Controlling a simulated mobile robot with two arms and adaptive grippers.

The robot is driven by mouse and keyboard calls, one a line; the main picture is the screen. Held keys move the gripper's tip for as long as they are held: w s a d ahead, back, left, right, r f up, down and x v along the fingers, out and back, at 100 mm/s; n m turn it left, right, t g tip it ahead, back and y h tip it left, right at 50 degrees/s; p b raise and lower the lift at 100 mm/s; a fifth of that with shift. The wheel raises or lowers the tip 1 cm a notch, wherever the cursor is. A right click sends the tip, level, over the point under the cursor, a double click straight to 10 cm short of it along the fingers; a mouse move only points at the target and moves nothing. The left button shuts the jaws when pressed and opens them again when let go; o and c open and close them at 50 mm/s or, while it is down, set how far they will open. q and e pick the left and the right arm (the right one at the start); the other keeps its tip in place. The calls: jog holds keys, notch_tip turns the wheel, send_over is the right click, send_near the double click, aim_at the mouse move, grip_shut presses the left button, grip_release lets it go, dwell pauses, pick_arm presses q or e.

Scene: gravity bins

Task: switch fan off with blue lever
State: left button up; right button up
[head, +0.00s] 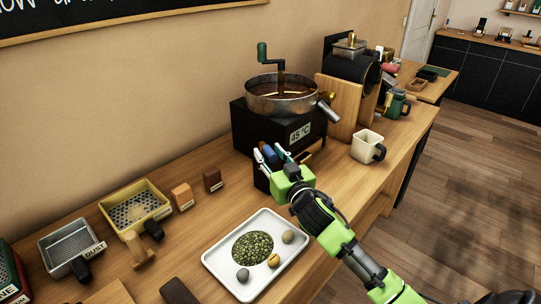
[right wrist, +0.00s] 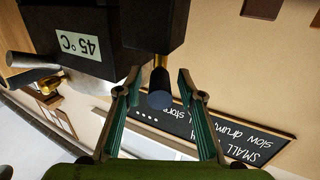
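The black box (head: 252,130) with the "45 °C" label carries a round metal pan with a green-handled crank. It fills the upper left of the right wrist view (right wrist: 120,25), where the picture is upside down. The blue lever (right wrist: 160,98) sticks out from the box, with a brass collar and a dark blue knob. It also shows small in the head view (head: 270,157). My right gripper (right wrist: 152,85) is open, its fingers on either side of the lever with gaps visible. In the head view my right gripper (head: 269,151) is at the box's front. My left gripper is out of view.
A white tray (head: 217,262) with green beans and several stones lies in front. A cream cup (head: 366,147) stands right of the box, beyond it a wooden-fronted drum machine (head: 340,104). Yellow (head: 118,205) and grey (head: 52,252) bins stand left. A brass-and-steel spout (head: 329,107) juts from the pan.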

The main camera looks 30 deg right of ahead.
jog(key=shift+s, duration=0.1)
jog(key=s, duration=1.1)
jog(key=shift+s+a, duration=0.4)
jog(key=shift+a, duration=0.05)
